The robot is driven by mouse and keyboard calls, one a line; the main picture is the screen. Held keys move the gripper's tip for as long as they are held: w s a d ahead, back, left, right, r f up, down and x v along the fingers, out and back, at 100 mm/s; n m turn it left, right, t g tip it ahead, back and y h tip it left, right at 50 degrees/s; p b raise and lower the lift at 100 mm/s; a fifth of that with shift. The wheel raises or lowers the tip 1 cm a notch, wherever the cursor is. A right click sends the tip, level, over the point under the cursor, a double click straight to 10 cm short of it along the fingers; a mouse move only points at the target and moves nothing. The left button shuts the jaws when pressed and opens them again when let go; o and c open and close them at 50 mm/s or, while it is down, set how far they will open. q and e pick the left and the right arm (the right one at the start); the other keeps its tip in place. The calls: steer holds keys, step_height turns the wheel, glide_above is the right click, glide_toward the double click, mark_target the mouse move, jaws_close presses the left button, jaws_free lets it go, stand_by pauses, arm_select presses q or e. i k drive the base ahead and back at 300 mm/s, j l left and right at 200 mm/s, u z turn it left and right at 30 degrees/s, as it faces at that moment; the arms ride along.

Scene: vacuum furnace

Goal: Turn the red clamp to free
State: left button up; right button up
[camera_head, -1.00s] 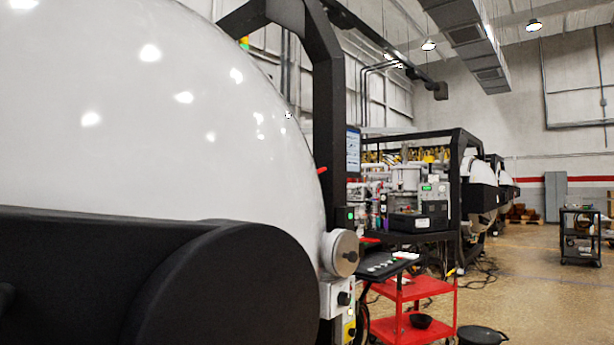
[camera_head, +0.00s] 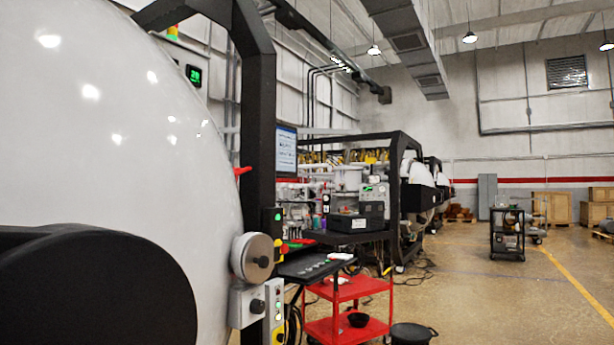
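A small red piece (camera_head: 242,171), which looks like the red clamp, sticks out at the right edge of the big white furnace dome, beside the black frame post. Only its tip shows; the rest is hidden behind the dome's curve, so I cannot tell how it is turned. The white furnace dome (camera_head: 110,150) fills the left of the view. Neither of my grippers is in view.
A black rounded housing (camera_head: 95,290) stands close at the lower left. A round grey knob (camera_head: 252,257) and control boxes sit at the dome's edge. A red cart (camera_head: 345,325) and a black bucket (camera_head: 412,334) stand beyond. The floor at the right is open.

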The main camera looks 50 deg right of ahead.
mark_target(238, 171)
steer(key=z, duration=1.3)
steer(key=i+l+u, duration=0.15)
steer(key=i+l, duration=0.25)
steer(key=i+l+u, duration=0.1)
steer(key=i+l, duration=0.3)
steer(key=i+l+u, duration=0.15)
steer(key=i+l, duration=0.2)
steer(key=l, duration=0.15)
steer(key=i+l+u, duration=0.15)
steer(key=i+l, duration=0.15)
steer(key=l, duration=0.2)
